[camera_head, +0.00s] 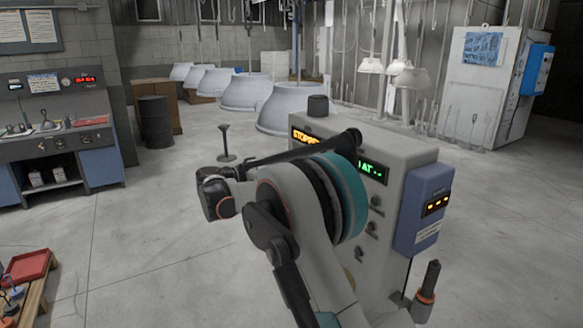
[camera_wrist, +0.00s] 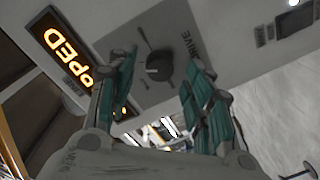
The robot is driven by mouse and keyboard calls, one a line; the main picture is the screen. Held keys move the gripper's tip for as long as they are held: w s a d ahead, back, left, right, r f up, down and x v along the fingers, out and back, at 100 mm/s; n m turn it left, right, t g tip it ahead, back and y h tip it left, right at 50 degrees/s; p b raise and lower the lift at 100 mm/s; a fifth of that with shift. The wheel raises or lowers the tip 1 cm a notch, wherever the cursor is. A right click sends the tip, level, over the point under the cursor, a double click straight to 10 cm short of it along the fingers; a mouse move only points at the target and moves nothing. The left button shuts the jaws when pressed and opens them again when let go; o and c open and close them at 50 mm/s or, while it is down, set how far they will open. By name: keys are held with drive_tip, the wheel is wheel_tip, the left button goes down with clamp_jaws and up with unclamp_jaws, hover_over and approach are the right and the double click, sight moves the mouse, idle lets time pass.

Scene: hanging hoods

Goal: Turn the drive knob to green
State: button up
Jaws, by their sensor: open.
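The drive knob (camera_wrist: 158,66) is a small dark round knob on a grey plate marked DRIVE in the wrist view. A thin dark mark lies on the plate beside it. My gripper (camera_wrist: 158,76) is open, with one teal finger on each side of the knob. I cannot tell whether either finger touches it. No green mark shows clearly by the knob. An amber display (camera_wrist: 66,56) beside the plate shows part of the word STOPPED. In the head view the control cabinet (camera_head: 412,152) stands ahead, and my arm hides the knob and gripper.
The cabinet also carries a green display (camera_head: 375,170), small knobs (camera_head: 374,202) and a blue side box (camera_head: 423,210). A dark post with an orange collar (camera_head: 427,290) stands close at right. Pale hoods (camera_head: 290,108) stand behind.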

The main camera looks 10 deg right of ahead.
drive_tip(key=v, duration=1)
drive_tip(key=shift+a, duration=0.3)
drive_tip(key=shift+s, duration=0.2)
